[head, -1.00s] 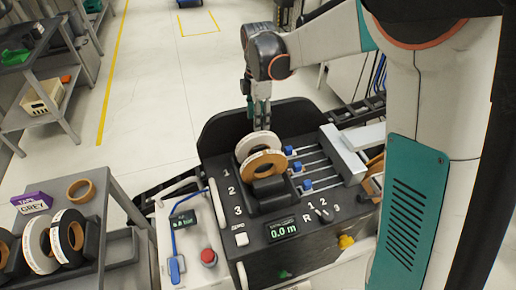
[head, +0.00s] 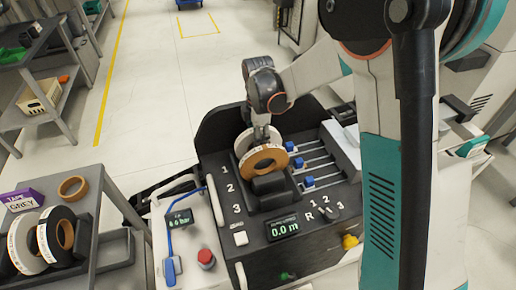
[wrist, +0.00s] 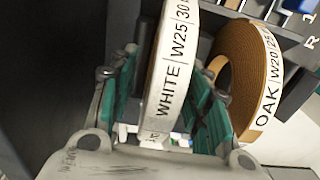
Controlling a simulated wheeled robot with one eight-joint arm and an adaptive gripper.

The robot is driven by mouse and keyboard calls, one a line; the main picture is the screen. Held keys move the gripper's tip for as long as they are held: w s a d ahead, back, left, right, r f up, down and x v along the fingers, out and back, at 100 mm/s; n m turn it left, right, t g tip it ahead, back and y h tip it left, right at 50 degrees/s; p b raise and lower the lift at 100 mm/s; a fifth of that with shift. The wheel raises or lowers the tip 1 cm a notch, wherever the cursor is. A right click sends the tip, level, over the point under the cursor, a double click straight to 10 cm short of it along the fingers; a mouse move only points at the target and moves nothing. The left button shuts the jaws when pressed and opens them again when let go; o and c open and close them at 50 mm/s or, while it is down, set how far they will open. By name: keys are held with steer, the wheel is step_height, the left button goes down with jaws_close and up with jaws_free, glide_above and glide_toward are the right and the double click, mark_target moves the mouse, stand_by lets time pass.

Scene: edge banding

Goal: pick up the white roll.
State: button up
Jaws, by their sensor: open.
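The white roll (wrist: 170,85), labelled WHITE W25, stands upright between the two green-padded fingers of my gripper (wrist: 160,105) in the wrist view. The fingers are open, one on each side of it, and I see a gap on the right side. In the head view the white roll (head: 243,140) sits in the machine's holder at the back, partly hidden by my gripper (head: 262,135) and by the oak roll (head: 265,158) in front of it. The oak roll (wrist: 243,75) also shows just right of the right finger in the wrist view.
The black machine (head: 225,185) has blue-knobbed slides (head: 308,182) and a 0.0 m display (head: 283,228). A control panel with a red button (head: 206,257) is at its left. A grey cart (head: 100,190) holds several rolls and a purple tape box (head: 22,200).

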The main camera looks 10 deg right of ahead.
jaws_close()
steer(key=shift+r, duration=0.1)
